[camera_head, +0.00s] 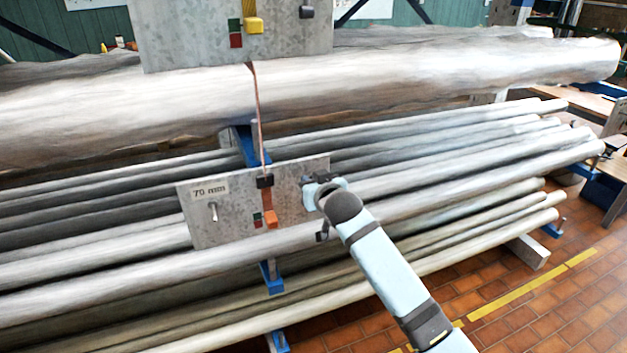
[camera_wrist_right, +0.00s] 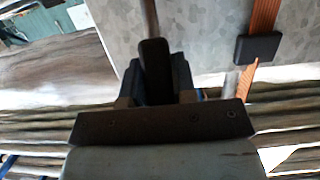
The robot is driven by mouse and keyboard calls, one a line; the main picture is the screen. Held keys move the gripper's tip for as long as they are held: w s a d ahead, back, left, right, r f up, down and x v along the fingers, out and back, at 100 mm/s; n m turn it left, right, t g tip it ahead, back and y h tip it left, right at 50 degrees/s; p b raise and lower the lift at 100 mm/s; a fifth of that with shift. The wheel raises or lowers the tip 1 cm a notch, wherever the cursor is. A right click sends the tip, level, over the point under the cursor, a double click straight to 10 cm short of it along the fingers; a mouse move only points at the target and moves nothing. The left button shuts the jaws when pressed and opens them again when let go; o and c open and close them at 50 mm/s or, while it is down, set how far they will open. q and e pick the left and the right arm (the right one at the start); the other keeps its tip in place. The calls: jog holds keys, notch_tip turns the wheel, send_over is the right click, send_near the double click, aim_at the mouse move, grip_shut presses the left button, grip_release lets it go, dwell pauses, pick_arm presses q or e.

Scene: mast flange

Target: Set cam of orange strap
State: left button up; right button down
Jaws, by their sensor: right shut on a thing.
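The lower grey plate (camera_head: 235,200), marked "70 mm", stands in front of the pipes. A thin orange strap (camera_head: 260,120) runs down to a dark buckle (camera_head: 264,181) on it. The strap (camera_wrist_right: 264,16) and a dark buckle (camera_wrist_right: 258,48) also show in the right wrist view. My right gripper (camera_head: 318,190) is at the plate's right edge. In its wrist view it is shut on a dark grip (camera_wrist_right: 154,58) below a grey rod (camera_wrist_right: 148,15). My left gripper is out of view.
An upper grey plate (camera_head: 180,35) carries a yellow cam (camera_head: 253,25), a green and red mark and a dark knob (camera_head: 307,12). A large pale pipe (camera_head: 420,80) lies behind it, with several thinner pipes (camera_head: 450,150) below. Tiled floor (camera_head: 540,310) is open at lower right.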

jog(key=c, duration=0.9)
grip_release()
jog(key=shift+s, duration=0.1)
jog(key=shift+b+v, duration=1.15)
jog(key=shift+v, duration=5.65)
